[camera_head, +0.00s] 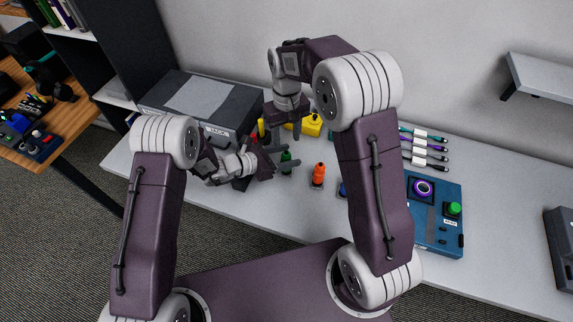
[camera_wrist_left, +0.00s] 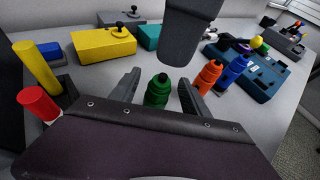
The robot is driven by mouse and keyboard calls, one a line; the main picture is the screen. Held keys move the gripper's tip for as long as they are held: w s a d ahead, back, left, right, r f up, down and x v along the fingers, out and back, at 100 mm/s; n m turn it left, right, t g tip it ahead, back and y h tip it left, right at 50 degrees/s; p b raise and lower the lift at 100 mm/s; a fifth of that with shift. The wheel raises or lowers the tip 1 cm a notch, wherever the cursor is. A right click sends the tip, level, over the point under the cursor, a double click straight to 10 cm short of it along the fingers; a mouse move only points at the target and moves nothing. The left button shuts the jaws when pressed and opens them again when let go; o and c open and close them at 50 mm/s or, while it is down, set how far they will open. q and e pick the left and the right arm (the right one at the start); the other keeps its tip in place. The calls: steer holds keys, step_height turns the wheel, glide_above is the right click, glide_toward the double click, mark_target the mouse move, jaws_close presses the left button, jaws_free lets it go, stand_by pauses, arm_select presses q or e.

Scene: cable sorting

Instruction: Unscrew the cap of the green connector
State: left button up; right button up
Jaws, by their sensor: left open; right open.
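The green connector (camera_head: 286,161) stands upright on the table with a dark top. In the left wrist view the green connector (camera_wrist_left: 157,94) stands between the spread fingers of my left gripper (camera_wrist_left: 158,88), with visible gaps at both sides. In the head view my left gripper (camera_head: 277,162) reaches in from the left, low beside the connector. My right gripper (camera_head: 284,138) points down from above, open and empty, over the connector. Its grey body hangs above the connector in the left wrist view. Whether its fingertips touch the cap cannot be told.
An orange connector (camera_head: 318,175) stands close to the right, with a blue connector (camera_wrist_left: 233,69) beyond it. A yellow box (camera_head: 305,126) sits behind. A red cylinder (camera_wrist_left: 38,103) and a yellow cylinder (camera_wrist_left: 38,66) stand left. A blue panel (camera_head: 432,240) lies at right.

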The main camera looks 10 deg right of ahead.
arm_select(q)
steer(key=shift+a, duration=0.1)
jaws_close()
stand_by(1.2)
jaws_free()
